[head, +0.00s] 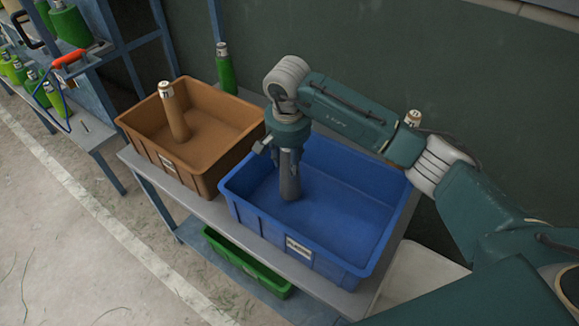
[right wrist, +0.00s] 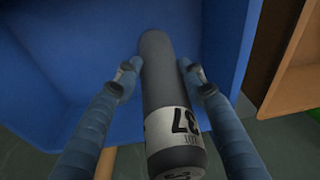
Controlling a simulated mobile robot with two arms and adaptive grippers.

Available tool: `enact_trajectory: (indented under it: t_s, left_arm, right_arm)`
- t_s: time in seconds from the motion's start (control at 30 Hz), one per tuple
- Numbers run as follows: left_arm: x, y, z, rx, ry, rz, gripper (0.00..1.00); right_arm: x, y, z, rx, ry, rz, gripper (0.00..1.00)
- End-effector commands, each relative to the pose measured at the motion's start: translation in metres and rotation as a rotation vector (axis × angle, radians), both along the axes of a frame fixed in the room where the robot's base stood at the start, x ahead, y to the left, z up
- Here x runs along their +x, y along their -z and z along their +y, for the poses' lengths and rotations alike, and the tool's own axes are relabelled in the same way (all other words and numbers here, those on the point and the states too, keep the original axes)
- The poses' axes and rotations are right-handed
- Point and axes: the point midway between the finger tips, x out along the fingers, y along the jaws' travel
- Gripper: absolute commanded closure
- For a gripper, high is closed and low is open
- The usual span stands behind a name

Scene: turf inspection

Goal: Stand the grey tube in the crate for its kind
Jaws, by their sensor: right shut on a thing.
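The grey tube (head: 290,178) is upright inside the blue crate (head: 262,224), at its left part. My right gripper (head: 288,156) points down and is shut on the tube's upper part. In the right wrist view the grey tube (right wrist: 160,85), with a white label, lies between the two fingers (right wrist: 158,72). The tube's lower end is close to the crate floor; I cannot tell whether it touches. The blue crate (right wrist: 80,50) also fills much of that view. The blue crate has a white label on its front, too small to read. My left gripper is not in view.
A brown crate (head: 143,138) stands left of the blue one, holding a tilted brown tube (head: 175,112). A green tube (head: 226,72) stands behind the crates. A green crate (head: 247,262) sits below the table. A rack with green tubes (head: 70,25) is at far left.

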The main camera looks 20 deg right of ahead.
Motion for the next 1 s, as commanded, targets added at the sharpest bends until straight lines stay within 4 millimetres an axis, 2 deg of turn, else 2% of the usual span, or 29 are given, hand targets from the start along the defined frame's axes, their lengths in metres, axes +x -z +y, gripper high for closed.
enact_trajectory:
  t_s: [0.1,0.2,0.53,0.57,0.63,1.0]
  left_arm:
    - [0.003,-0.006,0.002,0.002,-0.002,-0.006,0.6]
    - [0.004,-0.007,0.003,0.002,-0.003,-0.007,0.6]
    - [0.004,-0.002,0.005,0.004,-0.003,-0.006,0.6]
    - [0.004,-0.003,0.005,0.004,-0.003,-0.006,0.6]
    - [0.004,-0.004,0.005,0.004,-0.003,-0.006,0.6]
    - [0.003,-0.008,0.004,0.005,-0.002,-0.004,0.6]
  right_arm:
    - [-0.001,0.019,0.001,0.001,0.0,0.005,0.86]
    - [-0.001,0.029,0.001,0.001,-0.001,0.002,0.86]
    - [0.0,0.033,0.0,0.0,-0.001,0.001,0.86]
    - [0.0,0.032,0.0,0.0,-0.001,0.001,0.56]
    - [0.0,0.032,0.0,0.0,-0.001,0.001,0.42]
    - [0.0,0.027,0.001,0.001,-0.001,0.0,0.4]
